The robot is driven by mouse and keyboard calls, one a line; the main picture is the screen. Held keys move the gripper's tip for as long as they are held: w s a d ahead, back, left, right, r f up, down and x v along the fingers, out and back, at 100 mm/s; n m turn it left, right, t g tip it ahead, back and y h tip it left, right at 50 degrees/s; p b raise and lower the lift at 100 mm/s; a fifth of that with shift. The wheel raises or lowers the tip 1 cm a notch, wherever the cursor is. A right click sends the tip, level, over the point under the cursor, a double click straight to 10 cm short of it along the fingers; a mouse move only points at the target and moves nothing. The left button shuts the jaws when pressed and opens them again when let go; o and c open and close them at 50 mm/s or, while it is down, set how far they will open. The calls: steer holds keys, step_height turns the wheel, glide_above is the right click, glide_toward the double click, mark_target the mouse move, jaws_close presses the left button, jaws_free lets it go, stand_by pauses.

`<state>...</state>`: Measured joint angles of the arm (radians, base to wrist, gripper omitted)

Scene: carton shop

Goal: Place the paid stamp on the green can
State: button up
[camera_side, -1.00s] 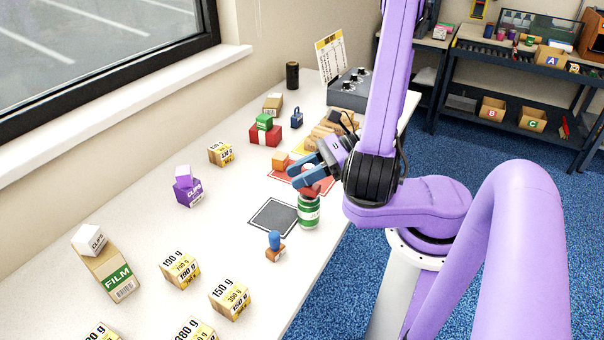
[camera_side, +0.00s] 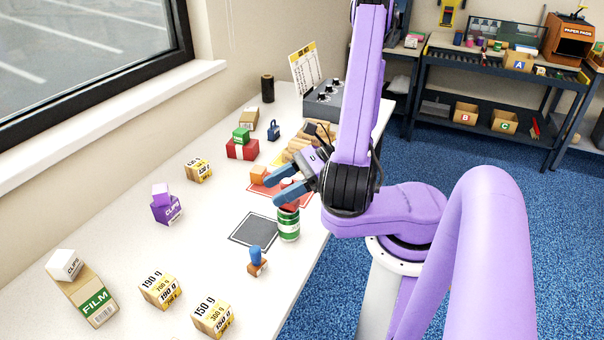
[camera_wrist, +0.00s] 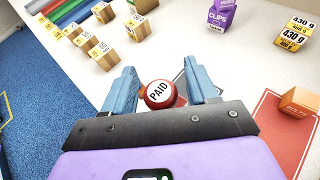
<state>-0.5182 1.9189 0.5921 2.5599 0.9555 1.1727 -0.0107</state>
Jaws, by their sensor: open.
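The paid stamp (camera_wrist: 159,94) is round and red with a white PAID face, and it shows between my two blue fingers in the wrist view. My gripper (camera_side: 274,190) is open, with gaps beside the stamp; it also shows in the wrist view (camera_wrist: 160,67). The green can (camera_side: 289,227) stands upright near the table's right edge, just below my fingers in the side view. A bit of the red stamp shows directly above the can top. I cannot tell whether the stamp touches the can. The can is hidden in the wrist view.
A blue-handled stamp (camera_side: 256,259) stands in front of the can. A dark grey mat (camera_side: 252,229) lies left of the can, and a red mat (camera_wrist: 277,130) lies near my gripper. An orange box (camera_side: 258,175) stands beside it. The table's centre left is fairly clear.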

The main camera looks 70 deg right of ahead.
steer(key=v, duration=1.2)
steer(key=shift+w+f, duration=0.1)
steer(key=shift+f, duration=0.05)
steer(key=w+a+n+g+h, duration=0.2)
steer(key=n+g, duration=0.5)
steer(key=n, duration=0.4)
steer(key=w+a+n+g+h, duration=0.2)
steer(key=a+n+g+h, duration=0.1)
steer(key=n+g, duration=0.55)
steer(key=s+a+r+n+t+h, duration=0.2)
steer(key=s+a+n+t+h, duration=0.2)
steer(key=n, duration=1.6)
steer(key=s+a+t, duration=0.2)
steer(key=s+a, duration=0.2)
steer(key=a, duration=0.1)
steer(key=shift+r, duration=0.25)
